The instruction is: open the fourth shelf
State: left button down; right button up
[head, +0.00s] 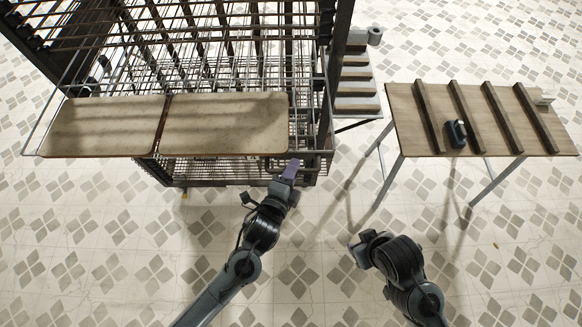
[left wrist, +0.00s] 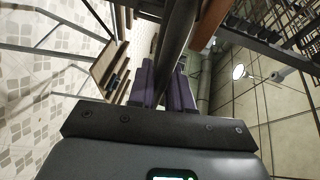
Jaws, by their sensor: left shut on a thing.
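A tall metal rack (head: 231,172) with stacked wire shelves stands at the upper left in the head view. My left gripper (head: 291,170) is at the rack's lower right front corner, below the right board. In the left wrist view its purple fingers (left wrist: 164,85) are shut around a dark bar (left wrist: 178,45). Which shelf the bar belongs to is unclear. My right gripper (head: 357,247) hangs over the floor, away from the rack; its jaws are too small to read.
A wooden table (head: 400,115) with dark slats and a small dark blue object (head: 455,134) stands at the right. The patterned floor in front of the rack is clear apart from my arms.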

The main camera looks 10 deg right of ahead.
pick_arm(q)
jog(key=c, duration=1.1)
grip_release()
jog(key=b+v, duration=0.1)
jog(key=v, duration=0.9)
jog(key=shift+s+a+r, duration=0.15)
jog(key=shift+s+a, duration=0.1)
jog(key=shift+s, duration=0.05)
